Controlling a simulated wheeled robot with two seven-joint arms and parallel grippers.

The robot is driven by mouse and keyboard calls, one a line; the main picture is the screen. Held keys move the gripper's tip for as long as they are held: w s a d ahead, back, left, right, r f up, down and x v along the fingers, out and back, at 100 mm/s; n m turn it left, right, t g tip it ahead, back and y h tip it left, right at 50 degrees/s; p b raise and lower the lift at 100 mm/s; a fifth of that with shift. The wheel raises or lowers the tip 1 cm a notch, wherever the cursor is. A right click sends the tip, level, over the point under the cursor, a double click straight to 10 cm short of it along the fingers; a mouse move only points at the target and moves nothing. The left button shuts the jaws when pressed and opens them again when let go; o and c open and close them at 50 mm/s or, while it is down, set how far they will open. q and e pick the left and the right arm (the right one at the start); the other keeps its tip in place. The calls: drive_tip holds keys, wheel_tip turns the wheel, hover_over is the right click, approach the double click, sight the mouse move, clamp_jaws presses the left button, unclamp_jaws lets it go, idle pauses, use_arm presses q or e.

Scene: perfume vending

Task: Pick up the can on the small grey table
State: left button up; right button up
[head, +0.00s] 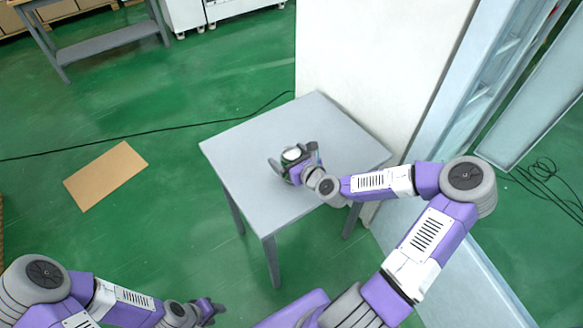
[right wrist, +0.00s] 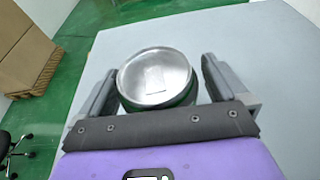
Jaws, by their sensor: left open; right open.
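The can (right wrist: 157,79) has a shiny silver top and a dark green side. It is upright on the small grey table (head: 245,150). In the head view the can (head: 292,154) is partly hidden by my right gripper (head: 288,161). In the right wrist view the open fingers of my right gripper (right wrist: 160,85) are on both sides of the can, with a small gap visible on each side. My left gripper (head: 213,310) is open and empty, low over the floor at the bottom of the head view.
A white wall or panel (head: 375,70) stands right behind the table. A flat brown cardboard sheet (head: 105,175) and a black cable (head: 150,133) lie on the green floor. The table top around the can is clear.

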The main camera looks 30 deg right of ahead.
drive_tip(key=shift+w, duration=0.25)
drive_tip(key=c, duration=1.3)
drive_tip(key=shift+c, duration=0.2)
drive_tip(key=shift+r, duration=0.1)
